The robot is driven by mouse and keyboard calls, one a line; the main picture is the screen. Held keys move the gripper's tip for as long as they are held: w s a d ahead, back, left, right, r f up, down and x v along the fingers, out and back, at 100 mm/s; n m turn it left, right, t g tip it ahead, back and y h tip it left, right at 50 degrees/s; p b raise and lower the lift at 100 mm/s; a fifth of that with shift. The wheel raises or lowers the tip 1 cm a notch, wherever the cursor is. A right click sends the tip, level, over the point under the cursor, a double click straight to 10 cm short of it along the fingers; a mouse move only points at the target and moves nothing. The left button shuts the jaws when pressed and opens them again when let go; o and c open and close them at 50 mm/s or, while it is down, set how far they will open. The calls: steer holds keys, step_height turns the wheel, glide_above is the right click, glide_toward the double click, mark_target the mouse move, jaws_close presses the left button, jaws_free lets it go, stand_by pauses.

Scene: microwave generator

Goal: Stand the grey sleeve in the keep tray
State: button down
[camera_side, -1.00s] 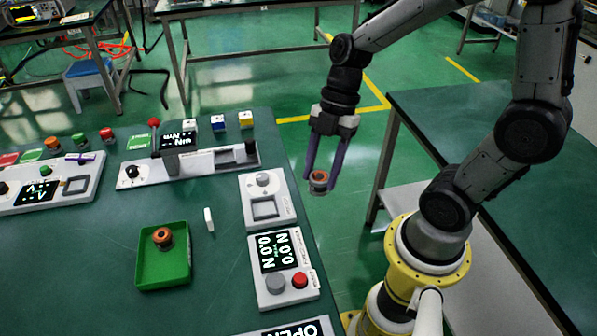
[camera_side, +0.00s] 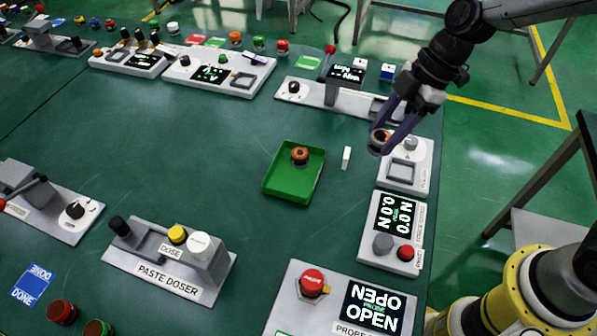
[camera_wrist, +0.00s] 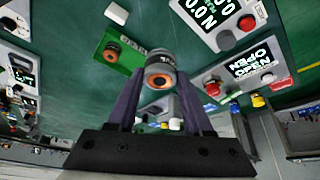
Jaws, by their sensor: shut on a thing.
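My gripper (camera_side: 383,143) is shut on a grey sleeve (camera_wrist: 159,67) with an orange-copper ring at its end. The sleeve sits between the fingertips, and in the side view the fingers partly cover it. It is in the air near the right table edge, by a white panel with a square recess. The green tray (camera_side: 280,187) lies on the table to its left. Another grey and copper-coloured piece (camera_side: 300,154) stands in the tray. The tray also shows in the wrist view (camera_wrist: 125,59), with partly hidden lettering on its edge.
A small white block (camera_side: 346,158) stands between the tray and the recessed panel (camera_side: 404,172). A meter panel (camera_side: 391,230) with a red button is in front of that panel. A long grey fixture (camera_side: 335,98) lies behind. The table left of the tray is clear.

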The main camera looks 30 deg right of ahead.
steer(key=s+a+f+n+g, duration=0.1)
steer(key=s+a+f+n, duration=0.1)
steer(key=a, duration=0.5)
glide_toward(285, 187)
steer(key=shift+s+a+f, duration=0.2)
steer(key=shift+s+a, duration=0.2)
steer(key=shift+a, duration=0.35)
steer(key=shift+w+a+f, duration=0.25)
steer(key=shift+w+f, duration=0.15)
steer(key=shift+f, duration=1.6)
steer(key=shift+f, duration=0.15)
steer(key=c, duration=0.6)
jaws_free()
